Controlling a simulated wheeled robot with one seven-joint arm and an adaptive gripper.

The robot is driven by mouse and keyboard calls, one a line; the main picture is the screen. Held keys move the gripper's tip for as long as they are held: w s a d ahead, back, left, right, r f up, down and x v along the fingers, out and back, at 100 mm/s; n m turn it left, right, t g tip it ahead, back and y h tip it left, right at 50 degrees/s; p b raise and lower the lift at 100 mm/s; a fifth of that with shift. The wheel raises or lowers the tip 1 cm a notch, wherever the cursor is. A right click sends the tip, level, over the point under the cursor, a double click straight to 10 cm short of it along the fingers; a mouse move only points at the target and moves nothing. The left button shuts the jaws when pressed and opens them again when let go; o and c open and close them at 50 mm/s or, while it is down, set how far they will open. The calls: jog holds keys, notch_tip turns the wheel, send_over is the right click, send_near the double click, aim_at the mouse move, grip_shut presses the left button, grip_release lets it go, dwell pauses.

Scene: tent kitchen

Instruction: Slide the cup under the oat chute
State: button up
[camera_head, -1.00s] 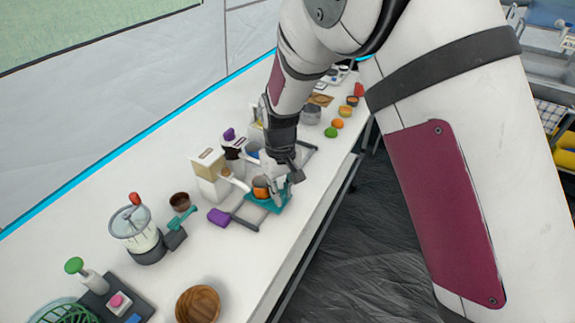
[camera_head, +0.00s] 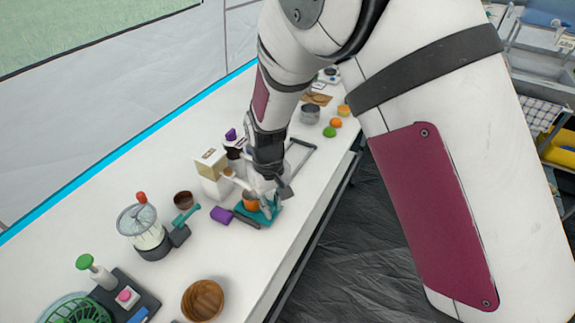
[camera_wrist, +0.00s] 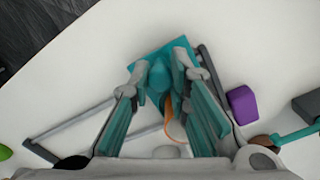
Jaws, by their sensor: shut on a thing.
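The orange cup (camera_head: 251,202) stands on a teal sliding plate (camera_head: 267,219) on the white table. In the wrist view, part of the cup (camera_wrist: 170,122) shows between my fingers; the rest is hidden. My gripper (camera_head: 266,204) is low over the plate. In the wrist view, my gripper (camera_wrist: 164,78) is shut on a teal knob (camera_wrist: 158,75) that stands up from the plate. The oat chute seems to be the tan-tipped spout (camera_head: 230,174) of the white dispenser (camera_head: 211,178), just up and left of the cup. My wrist partly hides this area.
Grey rails (camera_head: 302,150) run along the table under the plate, with a purple block (camera_head: 221,214) at the near end. A grinder-like machine (camera_head: 145,230), brown cup (camera_head: 183,200) and wooden bowl (camera_head: 203,299) stand further left and nearer. A metal pot (camera_head: 310,114) and fruit stand beyond.

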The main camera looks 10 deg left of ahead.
jog(key=shift+a, duration=0.1)
jog(key=o, duration=0.9)
jog(key=shift+r+p, duration=1.8)
jog(key=shift+r, duration=1.7)
